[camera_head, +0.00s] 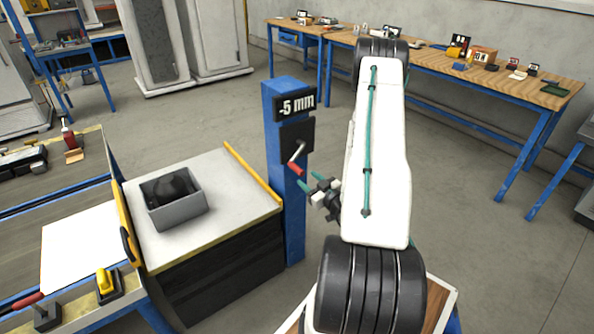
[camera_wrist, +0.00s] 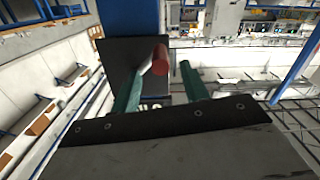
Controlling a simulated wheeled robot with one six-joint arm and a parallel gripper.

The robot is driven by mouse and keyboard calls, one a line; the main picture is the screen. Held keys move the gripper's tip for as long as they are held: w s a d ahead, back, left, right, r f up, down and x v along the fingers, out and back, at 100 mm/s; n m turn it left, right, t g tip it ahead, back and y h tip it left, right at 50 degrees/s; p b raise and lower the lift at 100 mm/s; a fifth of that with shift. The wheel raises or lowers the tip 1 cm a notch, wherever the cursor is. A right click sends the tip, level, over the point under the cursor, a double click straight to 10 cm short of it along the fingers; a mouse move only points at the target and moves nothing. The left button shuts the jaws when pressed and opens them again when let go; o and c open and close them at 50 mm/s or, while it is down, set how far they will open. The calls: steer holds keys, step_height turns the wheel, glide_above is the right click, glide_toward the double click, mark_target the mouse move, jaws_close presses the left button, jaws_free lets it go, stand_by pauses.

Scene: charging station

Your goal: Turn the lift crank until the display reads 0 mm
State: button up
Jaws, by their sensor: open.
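The display (camera_head: 295,103) on the blue post (camera_head: 285,215) reads -5 mm. In the wrist view the red handle (camera_wrist: 161,60) shows between and just beyond the two teal fingertips (camera_wrist: 160,72), nearer the left one. I cannot tell whether a finger touches it.
A lift table (camera_head: 235,215) with a grey bin (camera_head: 178,213) stands left of the post. A workbench (camera_head: 75,240) is at the far left. A long wooden bench (camera_head: 420,65) with small items runs along the back wall. The floor behind the post is clear.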

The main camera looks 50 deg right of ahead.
mark_target(298, 169)
steer(key=shift+t, duration=0.3)
steer(key=x, duration=0.7)
steer(key=shift+w, duration=0.35)
steer(key=shift+r, duration=0.1)
jaws_close()
steer(key=shift+d, duration=0.15)
